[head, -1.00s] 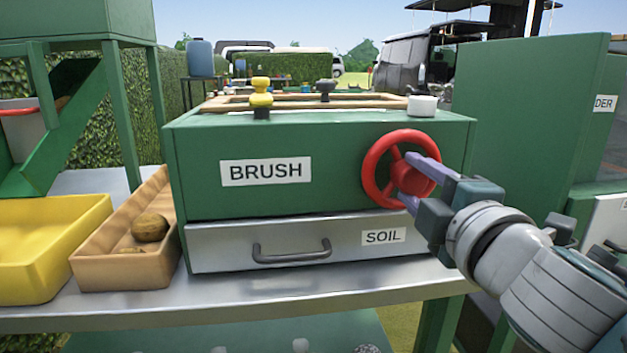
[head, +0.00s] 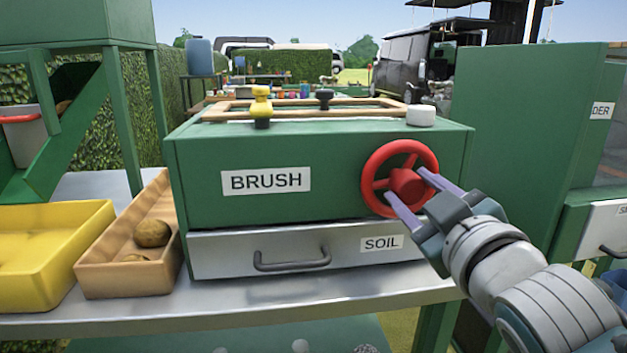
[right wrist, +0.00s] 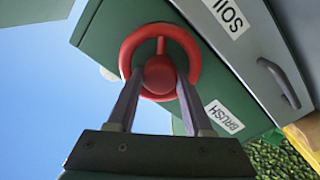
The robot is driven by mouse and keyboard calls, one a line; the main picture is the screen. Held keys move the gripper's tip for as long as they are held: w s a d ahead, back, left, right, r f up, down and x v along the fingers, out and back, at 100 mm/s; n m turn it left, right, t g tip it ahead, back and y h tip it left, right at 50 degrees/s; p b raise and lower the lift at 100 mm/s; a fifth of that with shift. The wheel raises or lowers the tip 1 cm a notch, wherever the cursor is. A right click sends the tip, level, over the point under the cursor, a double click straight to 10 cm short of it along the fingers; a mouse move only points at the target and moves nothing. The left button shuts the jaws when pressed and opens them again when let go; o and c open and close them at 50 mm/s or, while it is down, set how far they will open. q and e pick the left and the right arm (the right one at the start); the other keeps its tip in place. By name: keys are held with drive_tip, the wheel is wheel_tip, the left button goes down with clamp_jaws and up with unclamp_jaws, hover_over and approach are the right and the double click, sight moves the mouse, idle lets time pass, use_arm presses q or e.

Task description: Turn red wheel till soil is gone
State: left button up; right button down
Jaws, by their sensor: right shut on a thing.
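The red wheel (head: 371,189) is on the front of the green box labelled BRUSH (head: 210,203), at its right side. A grey drawer labelled SOIL (head: 215,254) is shut below it. My right gripper (head: 405,187) is at the wheel with its two fingers around the red hub, shut on it. In the right wrist view the fingertips (right wrist: 160,82) lie on either side of the hub, inside the wheel's rim (right wrist: 127,50). The soil itself is not visible. My left gripper is not in view.
A tan tray (head: 115,277) with brown potato-like lumps stands left of the box, beside a yellow bin (head: 45,290). A wooden frame (head: 345,115), yellow and black knobs and a white knob (head: 421,115) are on top. A green cabinet (head: 530,140) stands right.

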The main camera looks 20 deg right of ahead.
drive_tip(key=shift+m, duration=0.7)
drive_tip(key=shift+c, duration=1.5)
unclamp_jaws()
drive_tip(key=shift+s, duration=0.1)
drive_tip(key=p+v, duration=0.1)
drive_tip(key=v, duration=0.9)
drive_tip(key=shift+p, duration=0.4)
